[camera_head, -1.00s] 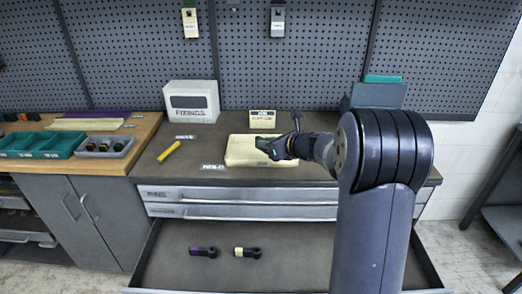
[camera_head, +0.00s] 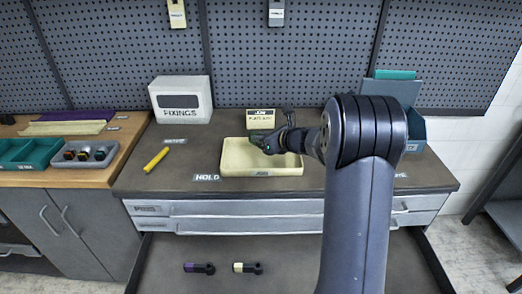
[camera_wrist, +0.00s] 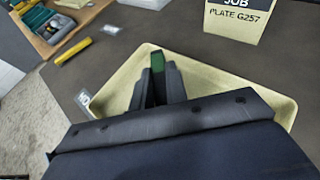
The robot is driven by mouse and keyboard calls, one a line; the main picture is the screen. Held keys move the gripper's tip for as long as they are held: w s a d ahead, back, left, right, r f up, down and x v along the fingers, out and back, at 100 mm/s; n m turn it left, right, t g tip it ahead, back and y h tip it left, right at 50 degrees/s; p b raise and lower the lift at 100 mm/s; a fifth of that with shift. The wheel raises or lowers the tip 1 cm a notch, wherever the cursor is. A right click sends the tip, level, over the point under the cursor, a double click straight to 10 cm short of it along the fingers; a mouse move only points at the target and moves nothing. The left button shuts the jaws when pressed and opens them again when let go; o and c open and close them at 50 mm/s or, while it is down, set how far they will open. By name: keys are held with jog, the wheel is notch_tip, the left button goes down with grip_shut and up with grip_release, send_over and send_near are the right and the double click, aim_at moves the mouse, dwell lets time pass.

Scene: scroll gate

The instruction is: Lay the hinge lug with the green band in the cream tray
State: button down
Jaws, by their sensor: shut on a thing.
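The cream tray (camera_head: 235,170) lies on the dark worktop and looks empty apart from what my gripper holds over it. My gripper (camera_head: 264,139) is above the tray, shut on the hinge lug with the green band (camera_head: 257,139). In the wrist view my gripper (camera_wrist: 158,85) points into the tray (camera_wrist: 215,82), with the green end of the lug (camera_wrist: 157,63) showing between the fingers. The rest of the lug is hidden by the fingers. I cannot tell whether the lug touches the tray floor.
A lug with a purple band (camera_head: 198,268) and one with a cream band (camera_head: 247,268) lie in the open drawer below. A yellow marker-like stick (camera_head: 156,160) lies left of the tray. A job plate (camera_head: 260,118) and a FIXINGS box (camera_head: 181,99) stand behind.

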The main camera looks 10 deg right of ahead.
jog(key=shift+f, duration=2.1)
jog(key=shift+f, duration=0.15)
jog(key=c, duration=1.4)
grip_release()
jog(key=shift+f+b, duration=0.1)
jog(key=shift+b, duration=0.2)
jog(key=shift+r, duration=0.25)
jog(key=v, duration=1.2)
jog(key=shift+s+f, duration=0.1)
jog(key=shift+f, duration=0.05)
